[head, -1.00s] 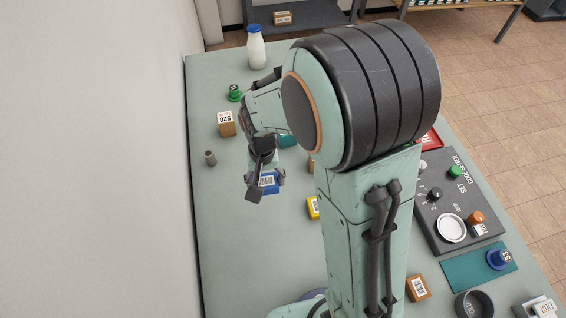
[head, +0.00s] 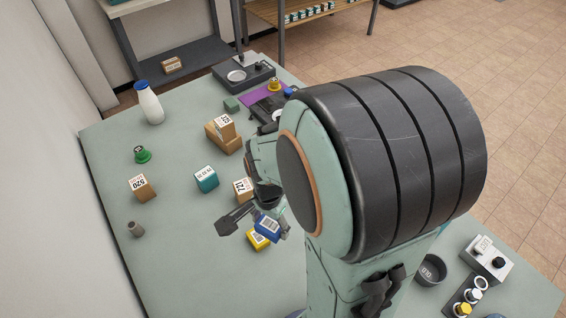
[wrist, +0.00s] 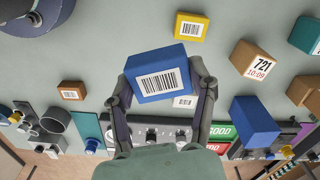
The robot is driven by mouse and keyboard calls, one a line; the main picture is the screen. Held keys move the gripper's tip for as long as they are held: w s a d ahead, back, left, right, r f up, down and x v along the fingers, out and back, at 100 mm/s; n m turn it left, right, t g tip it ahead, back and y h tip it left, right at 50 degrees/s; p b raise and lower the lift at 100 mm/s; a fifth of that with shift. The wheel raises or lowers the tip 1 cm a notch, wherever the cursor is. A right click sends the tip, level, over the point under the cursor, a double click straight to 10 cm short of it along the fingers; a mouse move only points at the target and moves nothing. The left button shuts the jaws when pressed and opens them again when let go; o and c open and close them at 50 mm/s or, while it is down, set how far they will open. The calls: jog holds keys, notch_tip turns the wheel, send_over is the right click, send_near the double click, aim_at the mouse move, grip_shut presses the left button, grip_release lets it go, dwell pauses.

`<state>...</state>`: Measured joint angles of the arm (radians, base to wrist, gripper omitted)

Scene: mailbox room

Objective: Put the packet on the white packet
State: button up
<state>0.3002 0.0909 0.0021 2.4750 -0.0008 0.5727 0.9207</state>
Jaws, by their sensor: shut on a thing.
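My gripper (wrist: 161,88) is shut on a blue packet (wrist: 158,76) with a white barcode label, held above the table. In the head view the blue packet (head: 267,226) shows just above and right of a yellow packet (head: 258,240) in the picture. Below the blue packet in the wrist view, between the fingers, is a small white barcoded face (wrist: 185,102). It looks like the white packet, but most of it is hidden. I cannot make out a white packet in the head view.
Another blue box (wrist: 254,120) and a dark control panel (wrist: 150,134) show in the wrist view.

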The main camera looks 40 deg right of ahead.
jog(key=s+d+r+m, duration=0.1)
jog(key=s+d+m, duration=0.3)
jog(key=d, duration=0.3)
jog(key=w+d+f, duration=0.2)
jog(key=w+f, duration=0.1)
jog(key=w+d+f, duration=0.3)
jog(key=w, duration=0.1)
jog(key=w+d+f, duration=0.3)
jog(key=shift+w, duration=0.3)
jog(key=shift+w+d+f, duration=0.1)
jog(key=shift+w+f, duration=0.05)
jog(key=shift+f, duration=0.75)
jog(key=shift+w+d+f, duration=0.1)
jog(key=shift+f, duration=0.8)
jog(key=shift+f, duration=0.1)
jog(key=o, duration=1.2)
jog(key=shift+c, duration=0.2)
